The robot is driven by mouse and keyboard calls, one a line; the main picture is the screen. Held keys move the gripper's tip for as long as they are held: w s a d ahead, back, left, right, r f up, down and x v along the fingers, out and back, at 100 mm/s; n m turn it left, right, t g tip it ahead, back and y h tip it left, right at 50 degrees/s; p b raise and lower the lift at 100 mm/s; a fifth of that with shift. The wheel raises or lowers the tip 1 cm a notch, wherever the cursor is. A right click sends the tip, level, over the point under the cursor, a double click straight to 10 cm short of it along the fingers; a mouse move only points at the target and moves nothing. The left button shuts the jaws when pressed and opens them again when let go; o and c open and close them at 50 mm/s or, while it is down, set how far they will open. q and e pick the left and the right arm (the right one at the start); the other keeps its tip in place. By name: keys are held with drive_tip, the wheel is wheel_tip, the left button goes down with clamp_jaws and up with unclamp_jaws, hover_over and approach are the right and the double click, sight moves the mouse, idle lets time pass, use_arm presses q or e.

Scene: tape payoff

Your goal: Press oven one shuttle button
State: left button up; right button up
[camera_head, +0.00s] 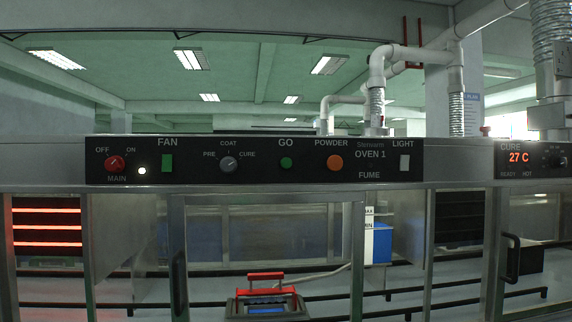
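The black control panel (255,160) marked OVEN 1 runs across the oven front. It holds a round green button (286,163) under the label GO. No label on the panel reads "shuttle". Beside it are a COAT knob (228,164) with PRE and CURE marks, and a round orange POWDER button (335,163). Further left are a green FAN switch (167,163), a small lit white lamp (142,171) and a red MAIN knob (115,163) between OFF and ON. A white LIGHT switch (404,162) is at the right end. Neither of my grippers shows.
A second panel (533,157) at right reads CURE, 27 C. Glowing red bars (46,228) show at left. A grey-framed object with a red handle (266,283) is at the bottom middle. A black door handle (512,258) stands out at right. Nothing blocks the panel.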

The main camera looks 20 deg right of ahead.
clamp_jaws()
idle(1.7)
